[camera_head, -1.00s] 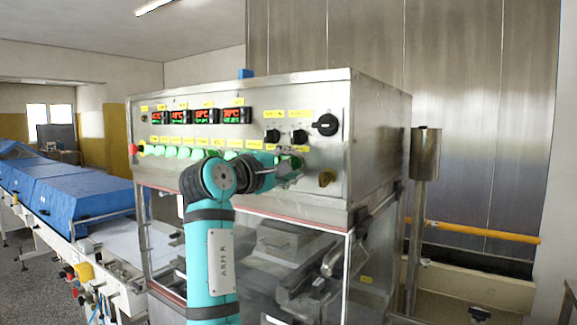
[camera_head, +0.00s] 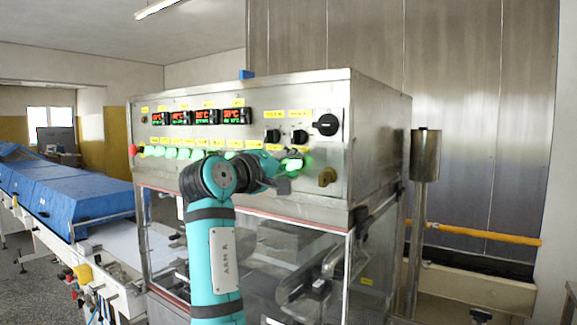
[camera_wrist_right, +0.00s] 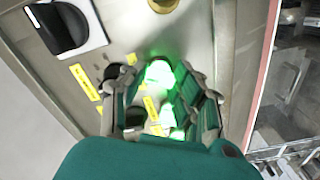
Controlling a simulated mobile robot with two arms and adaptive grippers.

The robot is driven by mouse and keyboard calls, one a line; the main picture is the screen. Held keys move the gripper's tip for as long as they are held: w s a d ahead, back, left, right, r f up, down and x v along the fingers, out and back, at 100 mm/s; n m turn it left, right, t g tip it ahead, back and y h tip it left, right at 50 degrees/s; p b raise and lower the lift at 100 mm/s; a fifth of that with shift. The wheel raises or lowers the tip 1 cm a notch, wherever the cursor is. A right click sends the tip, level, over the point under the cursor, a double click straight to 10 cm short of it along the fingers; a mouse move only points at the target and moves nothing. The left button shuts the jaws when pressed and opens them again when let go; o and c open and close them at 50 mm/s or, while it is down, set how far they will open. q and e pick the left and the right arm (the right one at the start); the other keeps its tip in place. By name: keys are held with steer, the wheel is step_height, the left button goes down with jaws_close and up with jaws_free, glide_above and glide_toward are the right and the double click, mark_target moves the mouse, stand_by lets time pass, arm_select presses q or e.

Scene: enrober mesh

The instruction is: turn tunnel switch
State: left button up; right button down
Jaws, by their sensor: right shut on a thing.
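The steel control panel (camera_head: 160,185) carries a row of green-lit switches (camera_head: 172,153) with yellow labels. My right gripper (camera_head: 290,167) is at the right end of this row, shut on a green-lit switch (camera_head: 306,162), which glows brightly beside the fingers. In the right wrist view, the fingers of my right gripper (camera_wrist_right: 165,92) stand on either side of green glowing switches, with one glowing switch (camera_wrist_right: 160,73) near the tips. I cannot read the labels, and the exact grip is partly hidden. My left gripper is out of view.
Black knobs (camera_head: 300,136) and a large black rotary switch (camera_head: 326,125) sit above the gripper. A brass-coloured knob (camera_head: 327,177) is just right of it. A red button (camera_head: 134,150) is at the panel's left end. Glass doors lie below.

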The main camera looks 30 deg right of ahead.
steer(key=c, duration=1)
jaws_free()
steer(key=shift+d, duration=0.1)
steer(key=shift+a, duration=0.25)
steer(key=v, duration=0.7)
